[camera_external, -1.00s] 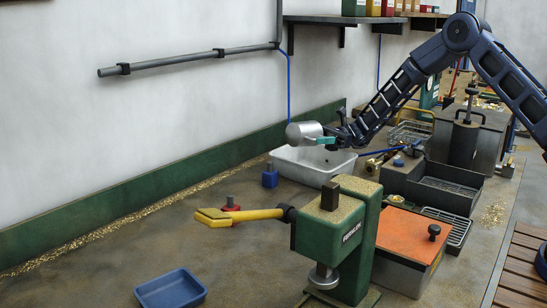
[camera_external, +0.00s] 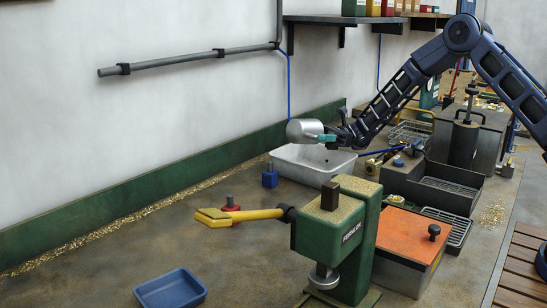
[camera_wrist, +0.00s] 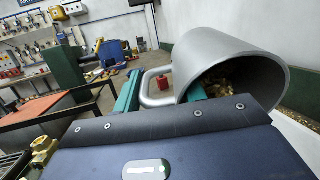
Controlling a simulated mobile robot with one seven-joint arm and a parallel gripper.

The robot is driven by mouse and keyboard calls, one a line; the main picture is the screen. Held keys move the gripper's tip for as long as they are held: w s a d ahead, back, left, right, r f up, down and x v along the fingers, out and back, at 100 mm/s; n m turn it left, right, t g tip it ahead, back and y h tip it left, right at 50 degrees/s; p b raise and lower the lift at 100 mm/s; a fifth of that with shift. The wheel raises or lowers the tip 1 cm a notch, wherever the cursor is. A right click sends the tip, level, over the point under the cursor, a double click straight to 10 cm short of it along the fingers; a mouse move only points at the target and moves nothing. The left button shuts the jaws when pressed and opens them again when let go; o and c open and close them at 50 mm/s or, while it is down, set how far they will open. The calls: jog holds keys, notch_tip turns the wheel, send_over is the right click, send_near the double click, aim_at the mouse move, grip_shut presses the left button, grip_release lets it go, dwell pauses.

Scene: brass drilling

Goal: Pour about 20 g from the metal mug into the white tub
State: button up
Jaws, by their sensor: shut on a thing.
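The metal mug (camera_external: 304,131) is silver-grey and held tilted on its side above the white tub (camera_external: 318,171). In the wrist view the mug (camera_wrist: 225,55) shows its open mouth, with brass-coloured bits (camera_wrist: 222,82) inside. Its handle is between the teal fingers of my gripper (camera_external: 327,139), which is shut on the mug. In the wrist view my gripper (camera_wrist: 160,98) shows at the handle. The white tub stands on the bench below the mug. Its floor is partly seen, and I cannot tell whether any bits lie in it.
A green press (camera_external: 328,238) with a yellow handle (camera_external: 240,214) stands in front. A blue tray (camera_external: 170,290) lies at the lower left. A dark tray (camera_external: 447,196) is to the right. Brass shavings line the wall.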

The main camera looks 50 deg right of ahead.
jog(key=shift+d+r+y, duration=0.3)
jog(key=shift+r+y, duration=0.4)
jog(key=shift+r, duration=0.2)
dwell(0.8)
